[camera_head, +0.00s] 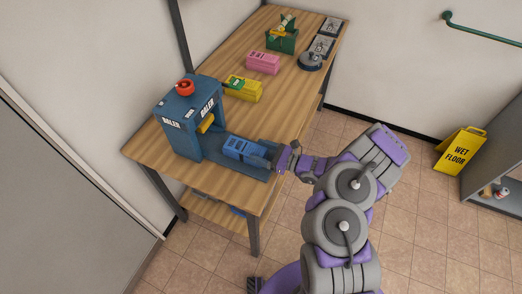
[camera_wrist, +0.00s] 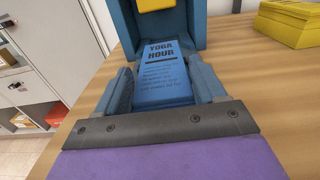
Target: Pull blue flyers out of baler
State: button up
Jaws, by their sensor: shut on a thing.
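The blue baler (camera_head: 188,118) stands on the wooden table, with a red knob on top and a yellow part inside its opening. It also shows at the top of the wrist view (camera_wrist: 198,28). The blue flyers (camera_head: 243,148) form a bundle in front of the baler's opening, over its blue base plate. In the wrist view the flyers (camera_wrist: 165,73) read "YOGA HOUR". My gripper (camera_head: 270,154) is shut on the near end of the bundle, with one finger on each side. Whether the far end is still inside the baler is hard to tell.
On the wooden table (camera_head: 225,184), yellow flyers (camera_head: 243,89), pink flyers (camera_head: 263,62), a green crate (camera_head: 281,42) and dark round and square items lie farther back. A yellow wet floor sign (camera_head: 460,148) stands on the tiles at right, beside a grey shelf (camera_head: 500,185).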

jog(key=o, duration=1.5)
jog(key=shift+c, duration=0.2)
jog(key=p+v, duration=0.2)
jog(key=v, duration=1.5)
jog(key=shift+d+p, duration=0.2)
jog(key=shift+p, duration=0.2)
